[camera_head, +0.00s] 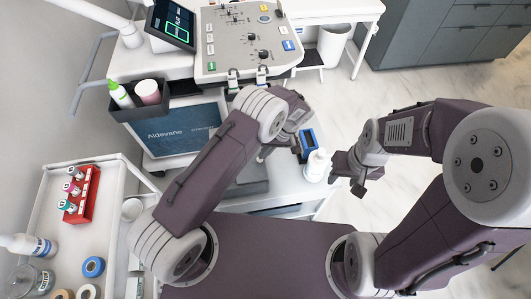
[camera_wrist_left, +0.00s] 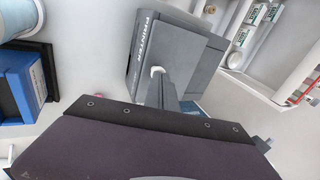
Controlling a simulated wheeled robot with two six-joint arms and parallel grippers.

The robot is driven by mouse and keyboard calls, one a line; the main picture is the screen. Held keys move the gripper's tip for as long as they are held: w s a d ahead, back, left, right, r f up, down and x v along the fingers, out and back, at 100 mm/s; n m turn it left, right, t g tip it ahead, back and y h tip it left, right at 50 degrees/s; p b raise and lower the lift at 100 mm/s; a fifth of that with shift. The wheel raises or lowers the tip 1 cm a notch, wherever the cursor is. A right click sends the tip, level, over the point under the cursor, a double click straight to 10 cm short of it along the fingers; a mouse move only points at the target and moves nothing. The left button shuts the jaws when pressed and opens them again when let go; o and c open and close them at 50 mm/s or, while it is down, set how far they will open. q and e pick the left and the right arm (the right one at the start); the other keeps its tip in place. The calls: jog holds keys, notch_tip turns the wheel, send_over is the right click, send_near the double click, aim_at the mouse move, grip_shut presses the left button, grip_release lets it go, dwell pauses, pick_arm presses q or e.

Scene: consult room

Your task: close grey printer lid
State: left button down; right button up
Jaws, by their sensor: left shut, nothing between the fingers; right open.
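The grey printer (camera_wrist_left: 176,52), with PRINTER lettered on its side, shows in the left wrist view. In the head view, part of a grey body that looks like it (camera_head: 252,186) shows beside my left arm, which hides much of it. I cannot tell how far its lid stands open. My left gripper (camera_head: 265,153) is shut and empty, pointing down near the printer in the head view. My right gripper (camera_head: 358,180) is open and empty, to the right of the white bottle and apart from the printer.
A blue box (camera_head: 306,144) and a white bottle (camera_head: 316,166) stand right of my left gripper. A control panel (camera_head: 245,40) is at the back. A side trolley (camera_head: 110,232) at left holds a red rack (camera_head: 80,195), tape rolls and bottles.

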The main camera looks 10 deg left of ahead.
pick_arm(q)
jog(key=shift+d+f+b, duration=0.25)
jog(key=shift+f+b, duration=0.1)
jog(key=shift+f, duration=0.15)
jog(key=shift+d+f+b, duration=0.2)
jog(key=shift+f+b, duration=0.1)
jog(key=shift+f, duration=0.15)
pick_arm(e)
jog(key=shift+d+f, duration=0.5)
jog(key=shift+f, duration=0.35)
pick_arm(q)
jog(key=shift+s+f, duration=0.15)
jog(key=shift+f, duration=0.05)
pick_arm(e)
jog(key=shift+d, duration=0.1)
pick_arm(q)
jog(key=shift+r, duration=0.1)
